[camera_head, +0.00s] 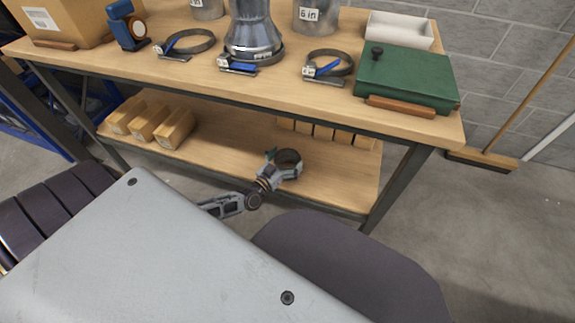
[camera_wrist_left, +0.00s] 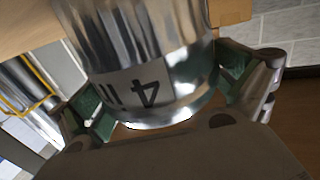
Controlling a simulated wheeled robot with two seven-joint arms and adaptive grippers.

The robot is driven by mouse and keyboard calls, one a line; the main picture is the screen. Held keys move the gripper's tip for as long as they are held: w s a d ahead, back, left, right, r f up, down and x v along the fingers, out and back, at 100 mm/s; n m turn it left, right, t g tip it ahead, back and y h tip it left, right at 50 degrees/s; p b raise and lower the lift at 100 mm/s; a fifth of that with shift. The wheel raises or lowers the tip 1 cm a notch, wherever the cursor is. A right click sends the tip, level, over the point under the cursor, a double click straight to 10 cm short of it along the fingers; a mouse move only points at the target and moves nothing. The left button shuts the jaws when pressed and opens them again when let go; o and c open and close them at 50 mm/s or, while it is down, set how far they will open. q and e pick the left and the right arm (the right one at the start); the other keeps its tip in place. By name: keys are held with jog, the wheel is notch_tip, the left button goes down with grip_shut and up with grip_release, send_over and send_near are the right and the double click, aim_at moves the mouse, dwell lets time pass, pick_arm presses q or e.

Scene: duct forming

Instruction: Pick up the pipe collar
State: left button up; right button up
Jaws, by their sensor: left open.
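The pipe collar (camera_head: 289,158) is a short metal ring in front of or over the lower shelf in the head view. Its open end shows dark inside. In the left wrist view the collar (camera_wrist_left: 140,55) is a shiny cylinder with a white label marked 4. My left gripper (camera_head: 282,167) is around the collar, with its jaws open. In the wrist view its green-padded fingers (camera_wrist_left: 168,95) stand on either side of the collar. I cannot tell whether they touch it, or whether the collar rests on the shelf. My right gripper is out of view.
The workbench (camera_head: 200,70) holds hose clamps (camera_head: 328,66), a metal duct (camera_head: 252,30), a green case (camera_head: 405,75), a white tray (camera_head: 399,30) and a cardboard box (camera_head: 65,20). Small boxes (camera_head: 150,122) sit on the lower shelf (camera_head: 225,135). A broom (camera_head: 482,160) stands at right.

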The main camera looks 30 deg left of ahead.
pick_arm(q)
jog(key=shift+c, duration=0.3)
jog(key=c, duration=0.8)
jog(key=shift+r, duration=0.1)
jog(key=shift+c, duration=0.2)
jog(key=shift+r+p, duration=0.4)
jog(key=shift+r, duration=0.2)
notch_tip(320, 180, up, 9)
jog(key=p, duration=0.5)
jog(key=shift+f, duration=0.15)
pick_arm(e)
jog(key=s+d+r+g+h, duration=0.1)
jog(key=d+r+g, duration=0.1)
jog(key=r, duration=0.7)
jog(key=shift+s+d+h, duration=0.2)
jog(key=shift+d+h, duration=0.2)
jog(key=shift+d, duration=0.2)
pick_arm(q)
jog(key=shift+d, duration=0.15)
